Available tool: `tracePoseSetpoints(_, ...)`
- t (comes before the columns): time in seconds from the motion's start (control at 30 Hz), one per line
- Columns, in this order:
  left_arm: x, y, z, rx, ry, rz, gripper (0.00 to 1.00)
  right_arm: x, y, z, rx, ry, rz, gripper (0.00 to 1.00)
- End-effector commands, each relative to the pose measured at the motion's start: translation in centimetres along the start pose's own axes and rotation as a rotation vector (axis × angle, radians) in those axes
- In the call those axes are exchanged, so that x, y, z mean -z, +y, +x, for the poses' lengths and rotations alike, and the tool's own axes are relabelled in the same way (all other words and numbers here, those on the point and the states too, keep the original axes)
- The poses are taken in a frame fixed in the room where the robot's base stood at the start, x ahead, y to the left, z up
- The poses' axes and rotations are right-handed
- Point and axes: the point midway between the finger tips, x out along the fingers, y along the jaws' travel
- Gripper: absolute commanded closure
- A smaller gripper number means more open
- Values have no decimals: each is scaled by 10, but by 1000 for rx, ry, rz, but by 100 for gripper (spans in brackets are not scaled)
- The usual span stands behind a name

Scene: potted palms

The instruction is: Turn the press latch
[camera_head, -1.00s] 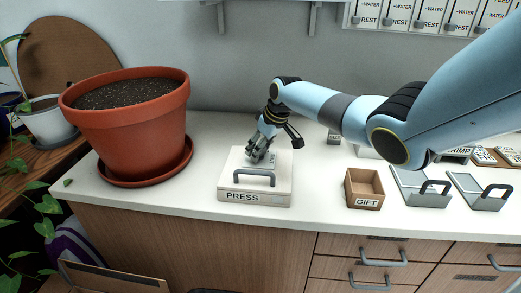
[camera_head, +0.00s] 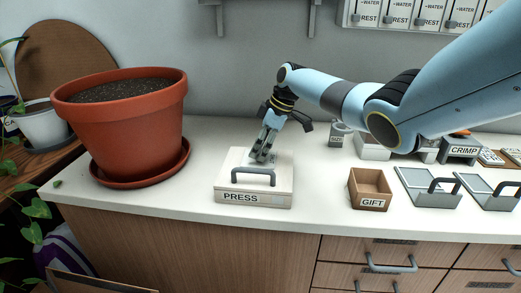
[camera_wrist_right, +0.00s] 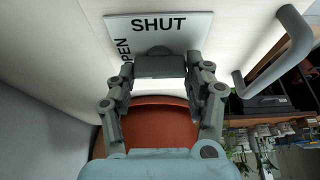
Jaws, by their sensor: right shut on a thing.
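The press (camera_head: 275,200) is a pale box labelled PRESS on the white counter, with a grey bar handle (camera_head: 253,171) at its front. My right gripper (camera_head: 260,158) points down onto the top of the press, behind the bar handle. In the right wrist view, my right gripper (camera_wrist_right: 160,74) is shut on the dark grey latch (camera_wrist_right: 159,66). The latch sits at a light label plate (camera_wrist_right: 195,27) reading SHUT, with OPEN partly hidden at its left side. In the head view, the gripper hides the latch. My left gripper is not in view.
A large terracotta pot (camera_head: 125,125) on a saucer stands left of the press. A wooden GIFT box (camera_head: 370,189) and grey trays with handles (camera_head: 424,187) stand to the right. A CRIMP device (camera_head: 461,150) is farther back. Bare counter lies between press and GIFT box.

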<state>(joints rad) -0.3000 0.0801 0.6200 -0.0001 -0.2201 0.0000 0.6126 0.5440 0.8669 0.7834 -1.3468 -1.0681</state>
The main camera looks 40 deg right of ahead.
Motion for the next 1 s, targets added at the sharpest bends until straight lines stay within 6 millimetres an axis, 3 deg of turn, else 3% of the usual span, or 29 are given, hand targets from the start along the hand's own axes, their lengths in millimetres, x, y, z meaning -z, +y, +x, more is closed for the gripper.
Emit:
tracePoseSetpoints(0.4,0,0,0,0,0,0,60,0,0,0,2,-1,-8,80)
tracePoseSetpoints(0.43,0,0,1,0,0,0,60,0,0,0,2,-1,-8,45)
tracePoseSetpoints(0.6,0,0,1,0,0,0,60,0,0,0,2,-1,-7,23)
tracePoseSetpoints(0.87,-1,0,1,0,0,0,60,0,0,-1,2,0,-6,23)
tracePoseSetpoints(1.0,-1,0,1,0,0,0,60,0,2,-11,-1,1,-6,23)
